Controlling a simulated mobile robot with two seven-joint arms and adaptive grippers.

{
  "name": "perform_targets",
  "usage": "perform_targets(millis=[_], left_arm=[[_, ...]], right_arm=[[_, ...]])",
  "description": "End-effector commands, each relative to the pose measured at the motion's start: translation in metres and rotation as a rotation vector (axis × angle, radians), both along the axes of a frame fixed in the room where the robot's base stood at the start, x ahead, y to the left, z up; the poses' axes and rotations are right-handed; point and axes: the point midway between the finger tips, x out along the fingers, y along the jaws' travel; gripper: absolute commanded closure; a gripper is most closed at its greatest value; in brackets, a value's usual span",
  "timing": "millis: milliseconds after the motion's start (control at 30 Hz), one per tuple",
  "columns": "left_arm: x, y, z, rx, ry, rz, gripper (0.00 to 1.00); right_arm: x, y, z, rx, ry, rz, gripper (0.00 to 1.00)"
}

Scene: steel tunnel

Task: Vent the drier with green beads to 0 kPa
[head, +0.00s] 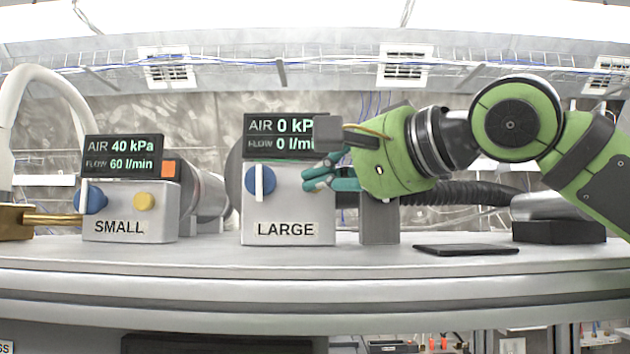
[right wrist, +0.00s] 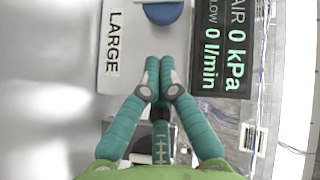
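The LARGE drier unit (head: 290,210) has a blue knob (head: 268,180) with an upright white handle. Its display (head: 270,125) reads AIR 0 kPa and FLOW 0 l/min. The SMALL unit (head: 125,210) has a blue knob (head: 96,200), a yellow button (head: 144,201) and an orange window (head: 169,169); its display (head: 123,150) reads 40 kPa and 60 l/min. My right gripper (head: 308,180) is at LARGE's front, right of the knob, fingertips together and empty in the right wrist view (right wrist: 159,75). It hides LARGE's right front; I see no beads clearly. My left gripper is out of view.
Both units stand on a grey bench (head: 320,270). A brass fitting (head: 40,217) and white hose (head: 45,75) are at the left. A black corrugated hose (head: 470,193) runs behind my right arm. A flat dark plate (head: 465,249) lies at the right.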

Motion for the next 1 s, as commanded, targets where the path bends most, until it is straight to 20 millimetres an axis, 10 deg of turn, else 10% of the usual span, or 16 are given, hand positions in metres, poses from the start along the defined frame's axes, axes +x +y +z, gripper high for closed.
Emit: perform_targets(millis=[1000], left_arm=[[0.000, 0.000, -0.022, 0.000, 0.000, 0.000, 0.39]], right_arm=[[-0.036, 0.001, -0.003, -0.001, -0.002, 0.001, 1.00]])
